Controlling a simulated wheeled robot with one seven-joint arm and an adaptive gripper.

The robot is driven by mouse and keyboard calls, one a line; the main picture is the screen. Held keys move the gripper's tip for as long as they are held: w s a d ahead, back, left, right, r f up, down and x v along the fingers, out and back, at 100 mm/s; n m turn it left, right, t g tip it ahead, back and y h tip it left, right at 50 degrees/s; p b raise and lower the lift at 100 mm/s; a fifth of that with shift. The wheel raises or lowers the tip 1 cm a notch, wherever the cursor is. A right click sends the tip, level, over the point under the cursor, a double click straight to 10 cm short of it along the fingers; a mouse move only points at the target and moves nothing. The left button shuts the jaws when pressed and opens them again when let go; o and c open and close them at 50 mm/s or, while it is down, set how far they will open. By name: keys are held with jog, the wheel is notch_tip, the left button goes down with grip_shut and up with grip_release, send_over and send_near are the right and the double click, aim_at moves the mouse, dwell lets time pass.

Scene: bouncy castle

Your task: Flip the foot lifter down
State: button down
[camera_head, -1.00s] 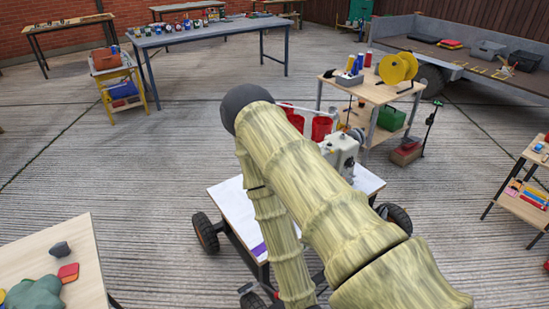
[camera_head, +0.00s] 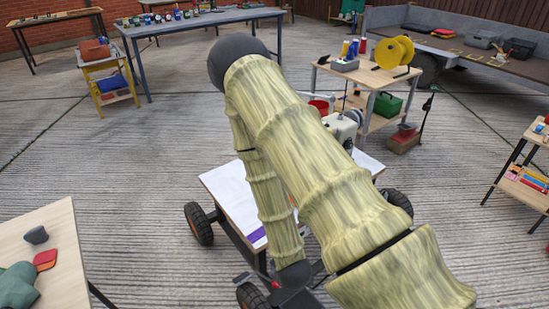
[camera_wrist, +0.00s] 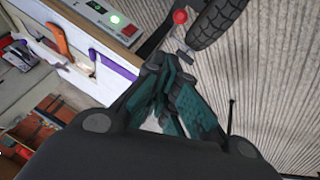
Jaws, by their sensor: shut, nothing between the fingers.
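A white sewing machine (camera_head: 343,126) stands on a low wheeled cart with a white top (camera_head: 232,196), largely hidden behind my arm in the head view. I cannot make out its foot lifter in either view. In the wrist view my gripper (camera_wrist: 172,98) is shut and empty, its teal-padded fingers close together. It is near a light panel edge bearing a purple strip (camera_wrist: 116,64) and an orange lever-like piece (camera_wrist: 59,39); I cannot tell what that piece belongs to. The fingers appear apart from both.
The cart's black wheel (camera_wrist: 216,20) and a red knob (camera_wrist: 180,16) are close to my gripper. A control box with a green light (camera_wrist: 114,19) is at the upper left. A wooden shelf table (camera_head: 370,78) stands behind the cart, another table (camera_head: 45,230) at the left. Concrete floor is open between.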

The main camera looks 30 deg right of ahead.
jog(key=w+d+r+n+t+h+b, duration=0.2)
jog(key=w+d+n+t+b, duration=0.25)
jog(key=w, duration=0.65)
jog(key=w+d+r+n+t+h+b, duration=0.2)
jog(key=w+d+r+b, duration=0.3)
jog(key=r, duration=0.3)
jog(key=w+d+r+n+t+h+b, duration=0.2)
jog(key=w+d+r+t+b, duration=0.2)
jog(key=r+b, duration=0.4)
jog(key=shift+w+d+t, duration=0.35)
jog(key=shift+w+t, duration=0.4)
jog(key=shift+w, duration=0.05)
jog(key=b+x, duration=0.3)
jog(key=x, duration=1.1)
jog(key=shift+b, duration=0.4)
